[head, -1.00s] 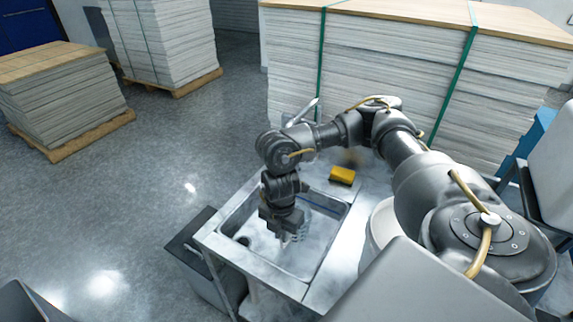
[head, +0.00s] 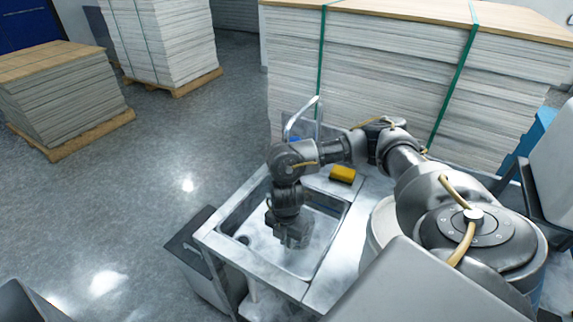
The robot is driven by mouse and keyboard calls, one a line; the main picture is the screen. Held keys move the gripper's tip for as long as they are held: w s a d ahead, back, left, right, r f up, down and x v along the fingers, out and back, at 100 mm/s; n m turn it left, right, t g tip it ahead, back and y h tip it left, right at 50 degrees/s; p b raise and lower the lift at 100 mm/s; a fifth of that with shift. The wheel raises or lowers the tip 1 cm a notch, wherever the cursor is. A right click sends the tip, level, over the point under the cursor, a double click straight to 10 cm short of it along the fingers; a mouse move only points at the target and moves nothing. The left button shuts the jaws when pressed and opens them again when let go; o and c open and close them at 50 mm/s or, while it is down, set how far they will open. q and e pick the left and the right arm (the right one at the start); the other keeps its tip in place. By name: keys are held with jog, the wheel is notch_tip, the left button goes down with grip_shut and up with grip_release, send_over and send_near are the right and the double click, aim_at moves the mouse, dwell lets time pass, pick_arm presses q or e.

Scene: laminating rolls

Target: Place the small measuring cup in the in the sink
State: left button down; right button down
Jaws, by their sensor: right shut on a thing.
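The metal sink (head: 330,253) is a rectangular basin set in a steel counter, with a drain at its left side. My right gripper (head: 292,240) points down over the basin, low and near its middle. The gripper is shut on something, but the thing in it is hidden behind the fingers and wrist. I take it to be the small measuring cup, though I cannot make out its shape. My left gripper does not show.
A curved faucet (head: 299,113) rises at the back. A dark bin (head: 192,262) stands at the counter's left. Tall paper stacks (head: 400,75) stand behind.

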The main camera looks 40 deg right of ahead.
jog(key=c, duration=1.5)
grip_release()
jog(key=shift+f, duration=0.15)
notch_tip(320, 180, up, 12)
jog(key=shift+r+p, duration=0.2)
jog(key=shift+p, duration=0.6)
jog(key=shift+f, duration=0.1)
notch_tip(320, 180, down, 12)
jog(key=shift+f+b, duration=0.15)
jog(key=shift+b, duration=0.7)
